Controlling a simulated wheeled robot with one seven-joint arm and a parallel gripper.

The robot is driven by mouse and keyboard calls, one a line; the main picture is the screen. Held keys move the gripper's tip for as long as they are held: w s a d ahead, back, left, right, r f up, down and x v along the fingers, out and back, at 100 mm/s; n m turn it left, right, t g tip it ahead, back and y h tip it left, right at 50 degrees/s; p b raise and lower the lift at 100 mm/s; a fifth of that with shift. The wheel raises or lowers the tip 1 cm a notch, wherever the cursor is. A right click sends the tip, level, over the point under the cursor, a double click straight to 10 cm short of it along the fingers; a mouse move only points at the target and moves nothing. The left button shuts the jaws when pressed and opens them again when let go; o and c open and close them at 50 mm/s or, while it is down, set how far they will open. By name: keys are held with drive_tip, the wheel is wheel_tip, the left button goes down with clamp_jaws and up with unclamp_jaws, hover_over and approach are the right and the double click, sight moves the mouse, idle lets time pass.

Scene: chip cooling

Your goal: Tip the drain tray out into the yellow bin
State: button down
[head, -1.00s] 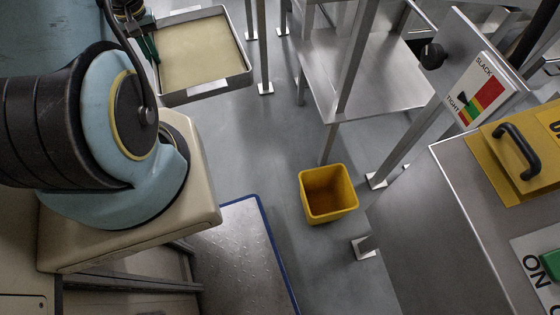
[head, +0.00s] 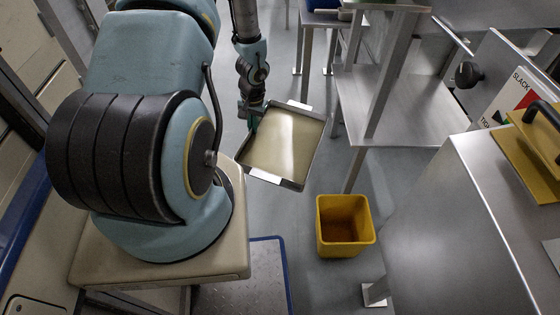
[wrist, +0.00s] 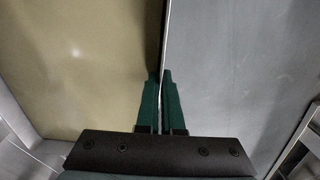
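The drain tray (head: 308,153) is a shallow metal pan with a pale yellowish layer in it. It hangs in the air in the middle of the head view, above and to the left of the bin, and looks about level. My gripper (head: 253,120) is shut on its left wall. In the wrist view the green fingers of my gripper (wrist: 161,100) close on the tray's thin wall, with the yellowish inside of the tray (wrist: 80,60) on the left. The yellow bin (head: 346,206) stands upright on the floor, open at the top, with a brownish inside.
A metal table with a lower shelf (head: 425,125) stands behind the bin. A steel cabinet (head: 450,225) with a yellow handled panel is on the right. A blue-edged mat (head: 258,275) lies left of the bin. Grey floor shows around the bin.

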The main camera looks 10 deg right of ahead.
drive_tip(key=s+d+f+m+b, duration=0.2)
drive_tip(key=s+d+f+b, duration=0.1)
drive_tip(key=d+f, duration=0.5)
wheel_tip(320, 180, down, 3)
drive_tip(key=shift+d+f+t+y+b, duration=0.15)
drive_tip(key=shift+d+t+y+b, duration=0.2)
drive_tip(key=shift+b, duration=0.4)
drive_tip(key=shift+d+b, duration=0.1)
drive_tip(key=shift+b, duration=0.25)
